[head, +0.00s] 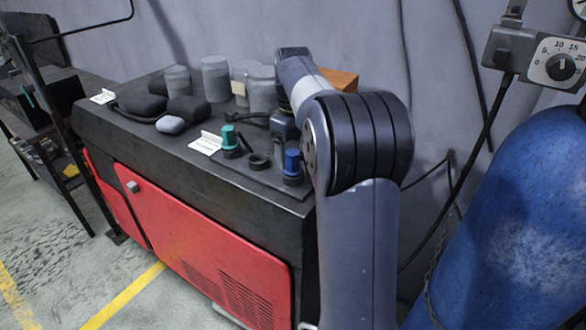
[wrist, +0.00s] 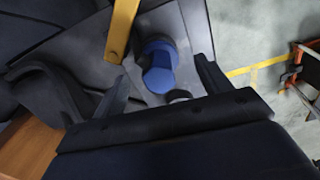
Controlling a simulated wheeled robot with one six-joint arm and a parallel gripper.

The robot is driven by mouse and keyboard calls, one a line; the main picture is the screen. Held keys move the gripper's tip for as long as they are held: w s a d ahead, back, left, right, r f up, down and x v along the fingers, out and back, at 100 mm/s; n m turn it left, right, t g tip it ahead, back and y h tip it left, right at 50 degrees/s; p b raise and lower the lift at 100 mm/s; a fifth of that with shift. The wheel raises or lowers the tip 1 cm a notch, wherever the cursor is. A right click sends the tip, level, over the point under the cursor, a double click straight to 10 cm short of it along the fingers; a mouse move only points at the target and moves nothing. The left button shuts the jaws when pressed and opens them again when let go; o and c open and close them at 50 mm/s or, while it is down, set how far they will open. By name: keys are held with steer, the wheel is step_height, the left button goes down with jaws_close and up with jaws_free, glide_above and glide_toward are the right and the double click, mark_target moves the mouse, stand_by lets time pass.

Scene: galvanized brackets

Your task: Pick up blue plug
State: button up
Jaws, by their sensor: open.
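The blue plug (head: 292,161) stands upright near the front right corner of the dark bench top, with a dark ring at its base. In the wrist view the blue plug (wrist: 160,73) shows between and beyond my two fingers, with nothing gripped. My gripper (head: 284,143) is just left of and behind the plug in the head view, partly hidden by my arm. In the wrist view my gripper (wrist: 162,75) has its fingers spread apart. The gap between fingers and plug is hard to judge.
A green plug (head: 230,139) and an empty dark ring (head: 259,161) sit left of the blue plug. Grey cylinders (head: 215,78) and dark rounded items (head: 188,109) stand farther back. A yellow strip (wrist: 121,28) lies close to the plug in the wrist view.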

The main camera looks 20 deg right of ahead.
mark_target(295, 166)
steer(key=shift+f, duration=1.75)
steer(key=c, duration=1.2)
